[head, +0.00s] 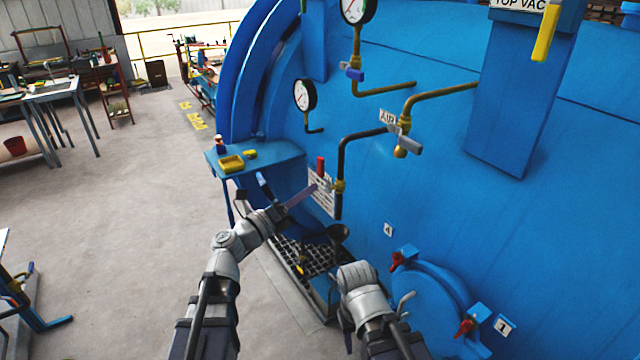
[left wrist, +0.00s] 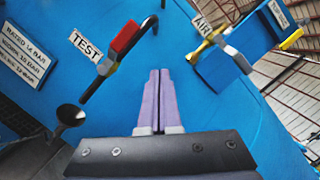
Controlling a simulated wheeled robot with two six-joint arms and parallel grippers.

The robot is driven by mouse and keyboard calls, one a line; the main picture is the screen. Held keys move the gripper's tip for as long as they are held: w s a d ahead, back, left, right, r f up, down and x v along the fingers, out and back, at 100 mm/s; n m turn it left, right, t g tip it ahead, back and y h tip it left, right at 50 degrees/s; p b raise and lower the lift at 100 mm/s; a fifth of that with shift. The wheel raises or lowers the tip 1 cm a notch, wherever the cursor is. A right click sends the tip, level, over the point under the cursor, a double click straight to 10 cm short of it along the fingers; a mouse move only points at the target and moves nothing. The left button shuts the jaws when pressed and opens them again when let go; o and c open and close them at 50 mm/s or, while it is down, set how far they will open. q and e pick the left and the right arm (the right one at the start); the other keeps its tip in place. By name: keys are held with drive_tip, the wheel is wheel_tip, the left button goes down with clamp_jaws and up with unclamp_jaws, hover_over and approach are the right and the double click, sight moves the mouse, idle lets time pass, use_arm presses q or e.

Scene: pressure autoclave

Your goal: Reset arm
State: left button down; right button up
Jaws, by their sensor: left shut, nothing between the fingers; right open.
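My left gripper (head: 303,194) reaches toward the blue vessel wall (head: 440,200) below the piping. In the left wrist view its two lilac fingers (left wrist: 160,100) are pressed together with nothing between them. The red-handled valve (head: 320,166) is just above the fingers in the head view; in the wrist view it is marked TEST (left wrist: 86,46) and stands apart from them. The AIR valve (head: 404,143) with a grey lever is higher right. My right arm's wrist (head: 362,286) is low in the middle; its fingertips are hidden or too unclear to make out.
A dark funnel (left wrist: 70,115) sits below the TEST pipe. A blue shelf (head: 280,153) with a yellow tray (head: 231,164) juts out left. A round hatch (head: 425,300) with red-handled clamps is at lower right. Open floor (head: 120,240) lies to the left.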

use_arm(q)
drive_tip(key=s+d+f+m+g+y, duration=0.2)
drive_tip(key=s+f+m+g, duration=0.2)
drive_tip(key=f+m, duration=0.5)
drive_tip(key=s+d+f+m+g+y, duration=0.15)
drive_tip(key=s+f+m+g, duration=0.4)
drive_tip(key=m, duration=0.55)
drive_tip(key=s+a+f+m+g+y, duration=0.2)
drive_tip(key=s+a+f+m+y, duration=0.3)
drive_tip(key=m, duration=0.4)
drive_tip(key=s+a+f+m+g+y, duration=0.25)
drive_tip(key=a+f+m+y, duration=0.25)
drive_tip(key=a+f+m, duration=0.3)
drive_tip(key=s+d+f+m+b, duration=0.2)
drive_tip(key=d+f+b, duration=0.2)
drive_tip(key=d+b, duration=0.1)
drive_tip(key=s+d+f+m+y+b, duration=0.1)
drive_tip(key=s+d+f+m+b, duration=0.1)
drive_tip(key=s+d+f+b, duration=0.1)
drive_tip(key=d+f+b, duration=0.1)
drive_tip(key=d+b, duration=0.1)
drive_tip(key=d, duration=0.1)
drive_tip(key=shift+s+d+g, duration=0.3)
drive_tip(key=shift+s+d, duration=0.05)
drive_tip(key=shift+d, duration=0.05)
